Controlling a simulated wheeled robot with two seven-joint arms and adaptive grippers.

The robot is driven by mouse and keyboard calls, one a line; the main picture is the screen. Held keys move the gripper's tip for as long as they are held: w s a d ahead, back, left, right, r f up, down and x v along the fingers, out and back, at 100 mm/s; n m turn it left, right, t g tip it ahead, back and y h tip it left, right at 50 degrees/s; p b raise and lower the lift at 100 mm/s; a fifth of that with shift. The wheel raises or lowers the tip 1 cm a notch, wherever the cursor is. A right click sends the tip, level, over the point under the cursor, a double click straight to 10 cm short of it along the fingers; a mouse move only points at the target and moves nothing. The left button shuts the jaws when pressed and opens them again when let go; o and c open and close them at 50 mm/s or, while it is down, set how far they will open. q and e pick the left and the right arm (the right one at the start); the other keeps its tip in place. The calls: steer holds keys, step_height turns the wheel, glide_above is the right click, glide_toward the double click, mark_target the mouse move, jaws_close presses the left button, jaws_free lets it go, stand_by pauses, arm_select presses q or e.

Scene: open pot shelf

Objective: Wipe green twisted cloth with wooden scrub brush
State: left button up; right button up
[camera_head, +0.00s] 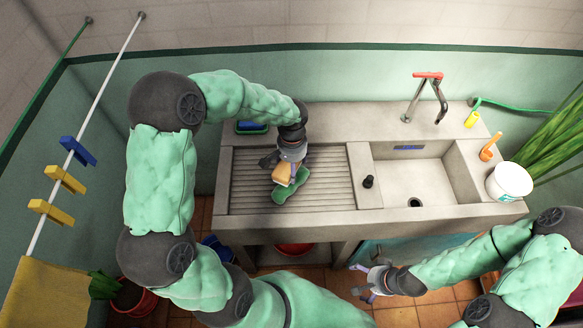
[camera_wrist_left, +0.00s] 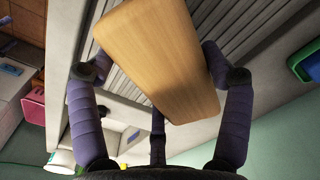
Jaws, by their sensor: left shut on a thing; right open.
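The wooden scrub brush (camera_head: 283,173) is held in my left gripper (camera_head: 287,161) over the ribbed drainboard. Its pale wooden block (camera_wrist_left: 158,58) fills the middle of the left wrist view, between the purple fingers. The green twisted cloth (camera_head: 289,190) lies on the drainboard, right under and in front of the brush, which partly covers it. I cannot tell whether the bristles touch it. The cloth does not show in the left wrist view. My right gripper (camera_head: 365,281) is open and empty, low in front of the counter.
The ribbed drainboard (camera_head: 330,185) is otherwise clear. The sink basin (camera_head: 415,178) with a red-topped tap (camera_head: 428,78) is to the right. A white bucket (camera_head: 509,182) stands at the counter's right end, and a blue and green sponge tray (camera_head: 252,127) at the back left.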

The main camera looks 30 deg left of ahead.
arm_select(q)
steer(key=shift+r+p, duration=0.7)
steer(key=shift+r, duration=0.65)
